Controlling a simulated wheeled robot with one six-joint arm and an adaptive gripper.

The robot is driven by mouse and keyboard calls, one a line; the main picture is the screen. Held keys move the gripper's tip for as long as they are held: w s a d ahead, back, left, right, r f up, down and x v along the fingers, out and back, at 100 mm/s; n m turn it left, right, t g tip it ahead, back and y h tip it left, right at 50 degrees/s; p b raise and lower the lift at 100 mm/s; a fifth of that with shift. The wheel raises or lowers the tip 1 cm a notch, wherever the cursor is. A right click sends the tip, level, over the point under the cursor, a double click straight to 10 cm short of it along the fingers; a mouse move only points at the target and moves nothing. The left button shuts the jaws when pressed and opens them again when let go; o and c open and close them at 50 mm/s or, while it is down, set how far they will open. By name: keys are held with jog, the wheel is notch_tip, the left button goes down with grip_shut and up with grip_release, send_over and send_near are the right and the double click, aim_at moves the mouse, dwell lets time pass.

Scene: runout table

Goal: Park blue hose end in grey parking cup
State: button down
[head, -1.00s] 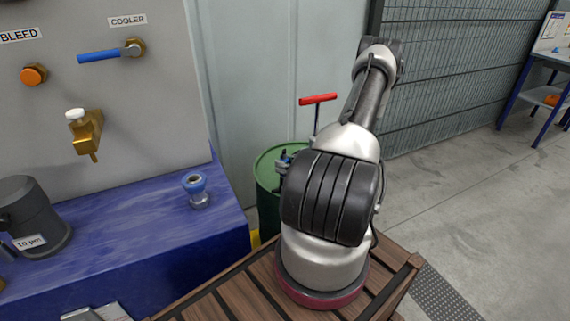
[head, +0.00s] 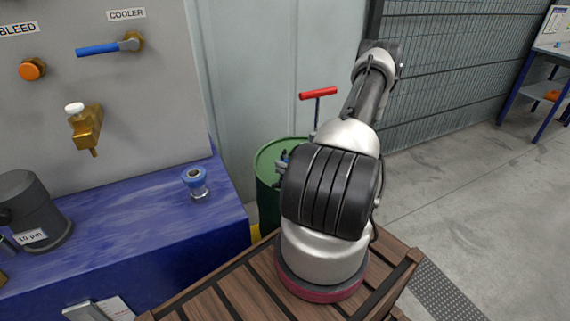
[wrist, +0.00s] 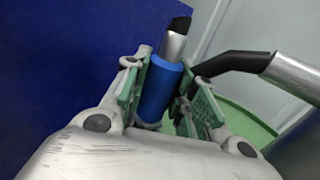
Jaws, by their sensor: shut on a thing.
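The blue hose end (wrist: 160,92) is a blue sleeve with a silver collar and black tip, held between the green-padded fingers of my gripper (wrist: 165,78) in the wrist view. In the head view my arm hides most of the gripper. Only a small part shows left of the arm, in front of the green drum. A small fitting with a blue collar and grey base (head: 195,184) stands upright on the blue bench.
The green drum (head: 267,160) with a red T-handle (head: 318,93) stands behind my arm. A black spout with a silver pipe (wrist: 232,63) is right of the gripper. The blue bench (head: 120,215) also carries a dark filter canister (head: 32,205). Open floor lies at right.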

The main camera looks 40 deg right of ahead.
jog(key=shift+f, duration=0.75)
jog(key=c, duration=1.1)
grip_release()
jog(key=v, duration=1.2)
